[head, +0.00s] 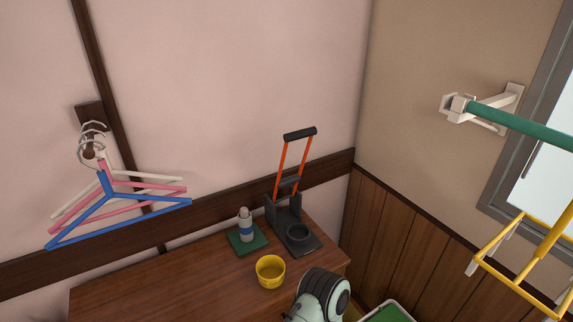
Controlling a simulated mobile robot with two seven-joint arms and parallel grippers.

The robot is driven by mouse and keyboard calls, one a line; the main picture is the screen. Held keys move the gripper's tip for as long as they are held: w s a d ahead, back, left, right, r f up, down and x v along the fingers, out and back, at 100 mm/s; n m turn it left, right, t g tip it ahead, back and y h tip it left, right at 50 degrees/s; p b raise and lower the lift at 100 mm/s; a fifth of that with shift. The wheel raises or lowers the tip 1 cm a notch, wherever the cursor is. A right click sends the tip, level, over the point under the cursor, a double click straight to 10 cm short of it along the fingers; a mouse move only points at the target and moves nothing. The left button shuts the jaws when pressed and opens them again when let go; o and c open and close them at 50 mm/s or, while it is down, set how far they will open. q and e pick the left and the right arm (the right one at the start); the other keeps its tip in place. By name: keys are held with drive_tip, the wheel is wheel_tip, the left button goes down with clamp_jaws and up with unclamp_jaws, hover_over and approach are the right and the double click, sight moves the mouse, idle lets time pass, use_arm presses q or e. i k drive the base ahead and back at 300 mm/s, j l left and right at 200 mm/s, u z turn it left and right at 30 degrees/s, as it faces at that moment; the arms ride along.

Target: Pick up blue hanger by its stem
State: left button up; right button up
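The blue hanger (120,224) hangs at the left, in front of a pink hanger (150,185) and a white hanger (150,178). Their pale hooks overlap at a dark wall peg (88,113). The blue hanger's stem (103,182) rises from its shoulders toward the hooks, its bottom bar sloping up to the right. Which hook belongs to which hanger is hard to tell. Neither of my grippers shows in the head view, and nothing touches the hangers.
A green pole (515,122) and yellow rack (525,262) are at the right.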

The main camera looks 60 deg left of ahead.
sight(53, 245)
drive_tip(key=u, duration=2.95)
drive_tip(key=j+u, duration=0.15)
drive_tip(key=u, duration=0.25)
